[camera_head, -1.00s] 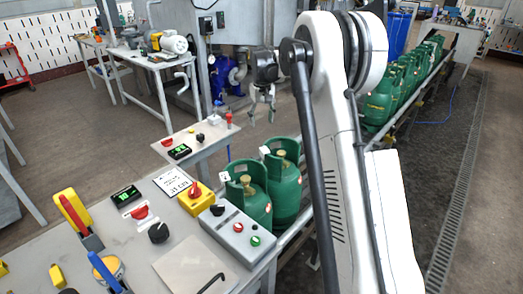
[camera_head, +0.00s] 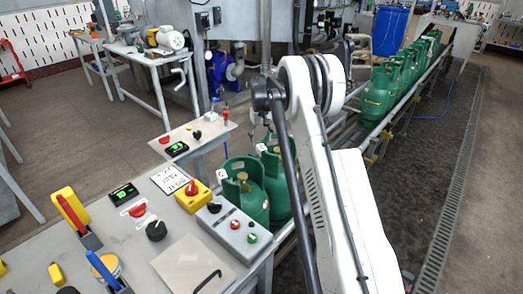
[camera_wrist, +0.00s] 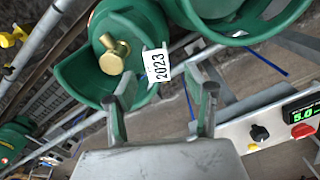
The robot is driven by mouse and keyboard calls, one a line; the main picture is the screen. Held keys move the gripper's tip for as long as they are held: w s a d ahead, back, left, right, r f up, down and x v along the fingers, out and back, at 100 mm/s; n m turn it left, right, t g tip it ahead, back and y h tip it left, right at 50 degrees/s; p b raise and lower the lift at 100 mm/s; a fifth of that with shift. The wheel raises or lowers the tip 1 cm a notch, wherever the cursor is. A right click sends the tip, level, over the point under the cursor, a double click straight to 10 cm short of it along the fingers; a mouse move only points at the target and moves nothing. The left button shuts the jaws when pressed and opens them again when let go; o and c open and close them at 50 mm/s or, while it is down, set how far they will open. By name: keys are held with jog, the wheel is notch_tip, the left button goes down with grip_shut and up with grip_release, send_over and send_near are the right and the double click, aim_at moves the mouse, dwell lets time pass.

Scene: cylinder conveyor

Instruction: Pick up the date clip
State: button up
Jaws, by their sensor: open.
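The date clip (camera_wrist: 157,66) is a small white tag marked 2023. In the wrist view it sits on the collar rim of a green gas cylinder (camera_wrist: 82,76) with a brass valve. My gripper (camera_wrist: 167,86) is open and empty, its two green-tipped fingers apart on either side below the clip. The clip lies just beyond the fingertips, between their lines, not gripped. In the head view my gripper is mostly hidden behind my arm, above two green cylinders; small white tags show on the near cylinder (camera_head: 244,190) and on the one behind it.
A second green cylinder (camera_wrist: 240,22) stands close by in the wrist view. A small control panel (camera_head: 193,137) with knobs and a display is beside the cylinders. A grey control desk (camera_head: 120,250) is at front left. More cylinders (camera_head: 379,93) line the conveyor behind.

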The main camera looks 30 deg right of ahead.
aim_at(262, 147)
jog(key=shift+d+f, duration=0.15)
jog(key=shift+f, duration=1.25)
jog(key=shift+d+f, duration=0.1)
jog(key=shift+f, duration=1.3)
jog(key=c, duration=1)
